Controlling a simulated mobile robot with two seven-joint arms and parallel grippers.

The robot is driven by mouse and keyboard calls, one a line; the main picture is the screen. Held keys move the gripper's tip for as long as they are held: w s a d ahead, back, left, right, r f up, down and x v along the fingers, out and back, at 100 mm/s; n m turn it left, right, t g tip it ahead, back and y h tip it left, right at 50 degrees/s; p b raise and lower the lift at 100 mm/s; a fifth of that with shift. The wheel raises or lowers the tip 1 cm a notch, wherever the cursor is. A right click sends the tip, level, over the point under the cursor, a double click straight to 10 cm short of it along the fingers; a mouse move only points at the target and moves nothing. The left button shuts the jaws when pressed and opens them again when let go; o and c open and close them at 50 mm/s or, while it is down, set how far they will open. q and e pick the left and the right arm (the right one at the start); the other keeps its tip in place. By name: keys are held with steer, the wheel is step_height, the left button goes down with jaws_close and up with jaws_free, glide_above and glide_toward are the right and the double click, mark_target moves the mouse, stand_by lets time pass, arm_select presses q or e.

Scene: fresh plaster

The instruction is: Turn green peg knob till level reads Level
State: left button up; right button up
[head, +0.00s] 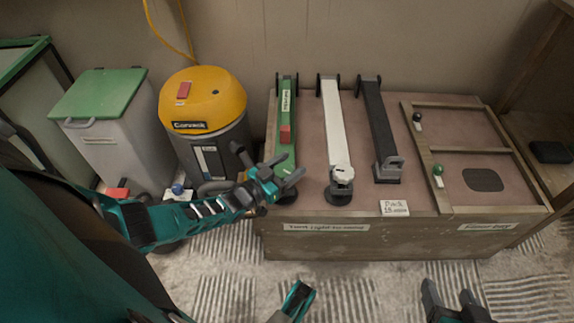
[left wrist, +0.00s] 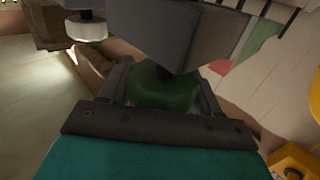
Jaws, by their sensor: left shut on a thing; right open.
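A green bar (head: 284,112) with a white label and a red block (head: 286,134) runs toward me on the left of the bench top. My left gripper (head: 277,178) is at its near end, mostly hiding that end. In the left wrist view a dark green knob (left wrist: 165,88) sits between the two fingers, and the gripper is shut on it. The knob's peg and any level reading cannot be made out. My right gripper (head: 450,298) is open and empty at the bottom right, in front of the bench.
A wooden frame (head: 460,150) holds a small green-topped knob (head: 438,170). A yellow-topped vacuum (head: 203,95) stands left of the bench.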

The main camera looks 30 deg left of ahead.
arm_select(q)
steer(key=shift+d+m+g+h, duration=0.2)
steer(key=shift+m+g+h, duration=0.6)
steer(key=shift+m+h, duration=0.95)
steer(key=shift+s+d+g+h, duration=0.1)
steer(key=shift+g+h, duration=0.3)
steer(key=shift+h, duration=0.55)
arm_select(e)
steer(key=shift+r, duration=0.1)
arm_select(q)
steer(key=o, duration=1)
steer(key=shift+c, duration=0.2)
steer(key=p+v, duration=0.1)
steer(key=v, duration=1.2)
steer(key=shift+p, duration=0.3)
arm_select(e)
steer(key=shift+s+d+r, duration=0.1)
steer(key=shift+s+d, duration=0.1)
steer(key=shift+d, duration=0.05)
steer(key=shift+w+a+r, duration=0.1)
steer(key=shift+r, duration=0.15)
